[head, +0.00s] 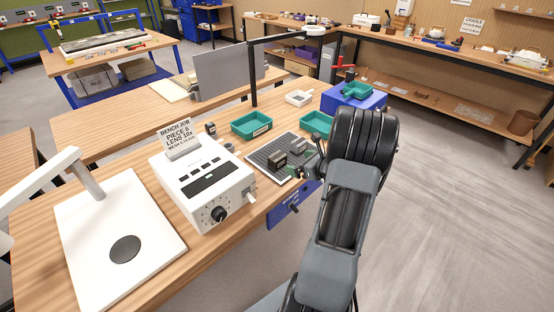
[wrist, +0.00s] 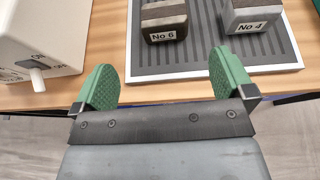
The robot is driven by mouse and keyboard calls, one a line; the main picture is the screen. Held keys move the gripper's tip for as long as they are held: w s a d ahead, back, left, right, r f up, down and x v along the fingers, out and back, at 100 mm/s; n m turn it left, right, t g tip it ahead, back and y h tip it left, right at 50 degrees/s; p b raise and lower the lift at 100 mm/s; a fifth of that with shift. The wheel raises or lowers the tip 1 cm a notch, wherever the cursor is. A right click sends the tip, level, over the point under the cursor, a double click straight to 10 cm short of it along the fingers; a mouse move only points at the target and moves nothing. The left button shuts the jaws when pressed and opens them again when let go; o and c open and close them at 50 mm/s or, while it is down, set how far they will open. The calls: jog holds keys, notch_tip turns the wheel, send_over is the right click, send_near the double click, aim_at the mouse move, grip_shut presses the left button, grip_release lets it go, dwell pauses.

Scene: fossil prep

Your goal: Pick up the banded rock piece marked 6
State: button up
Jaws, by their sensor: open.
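The banded rock piece marked No 6 (wrist: 164,22) is a brown block with a paler band. It sits on a ribbed grey mat in a white-edged tray (wrist: 190,71), its label facing my gripper. In the head view it appears as the dark block (head: 277,160) nearer the white box. A grey banded piece marked No 4 (wrist: 252,17) sits to its right, apart from it. My gripper (wrist: 162,62) is open and empty, its green fingers at the tray's front edge, short of piece 6. Piece 6 lies ahead, between the finger lines.
A white box with a knob (head: 205,180) and a card reading "PIECE 6" stands left of the tray. Green bins (head: 251,124) stand behind it. A black post (head: 252,75) rises behind the tray. A white-based stand (head: 90,250) is at the bench's near left.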

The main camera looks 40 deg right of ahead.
aim_at(281, 158)
jog(key=x, duration=0.5)
jog(key=p+x, duration=0.1)
jog(key=x, duration=0.1)
jog(key=shift+w+d+f, duration=0.2)
jog(key=shift+w+d, duration=0.05)
jog(key=shift+d, duration=0.05)
jog(key=shift+p+x, duration=0.95)
jog(key=shift+x, duration=1.8)
jog(key=shift+a, duration=0.1)
jog(key=shift+c, duration=0.4)
jog(key=c, duration=1)
